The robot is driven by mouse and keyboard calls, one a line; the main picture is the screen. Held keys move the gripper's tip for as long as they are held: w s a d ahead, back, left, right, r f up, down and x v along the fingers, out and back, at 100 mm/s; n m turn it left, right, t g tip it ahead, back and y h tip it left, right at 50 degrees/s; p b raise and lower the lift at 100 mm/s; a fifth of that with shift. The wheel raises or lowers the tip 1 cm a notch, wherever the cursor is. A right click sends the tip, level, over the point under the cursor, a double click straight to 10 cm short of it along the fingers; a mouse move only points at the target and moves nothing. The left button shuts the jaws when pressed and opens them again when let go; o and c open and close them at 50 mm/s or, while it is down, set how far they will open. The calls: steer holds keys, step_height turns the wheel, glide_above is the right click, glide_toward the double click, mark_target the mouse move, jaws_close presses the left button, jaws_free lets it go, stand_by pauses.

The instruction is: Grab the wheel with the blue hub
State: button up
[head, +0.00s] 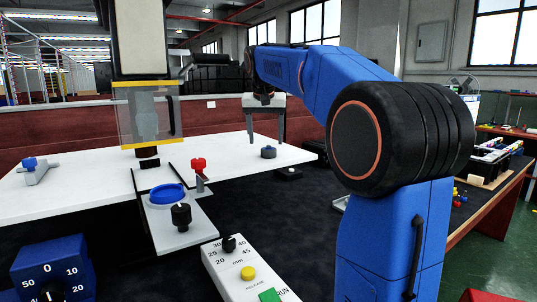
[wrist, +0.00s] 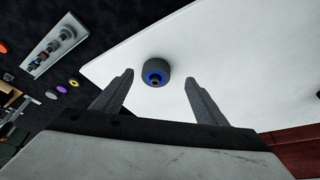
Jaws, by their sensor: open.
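The wheel with the blue hub (wrist: 156,72) lies on the white table, near its edge, in the wrist view. It is dark grey with a blue ring around a dark centre. In the head view a small dark grey wheel (head: 268,152) sits on the right part of the white table; its blue hub is hard to make out there. My gripper (head: 266,142) is open and empty, with its fingers pointing down above and beside the wheel. In the wrist view the two fingers (wrist: 158,82) stand apart, with the wheel seen between and beyond them, not touching.
A machine with a clear guard (head: 148,112) stands over the table's middle. A blue disc (head: 167,193) and red knob (head: 198,164) are in front of it. A control box (head: 245,272) is nearer. A tray of parts (wrist: 54,44) and coloured discs lie on the dark surface below.

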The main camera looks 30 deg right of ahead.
mark_target(268, 149)
steer(key=shift+d+x, duration=0.2)
steer(key=shift+x, duration=0.95)
steer(key=shift+d+x, duration=0.25)
steer(key=shift+x, duration=0.85)
steer(key=shift+w+d+f, duration=0.1)
steer(key=shift+w+f, duration=0.2)
steer(key=shift+f, duration=0.05)
steer(key=c, duration=1.1)
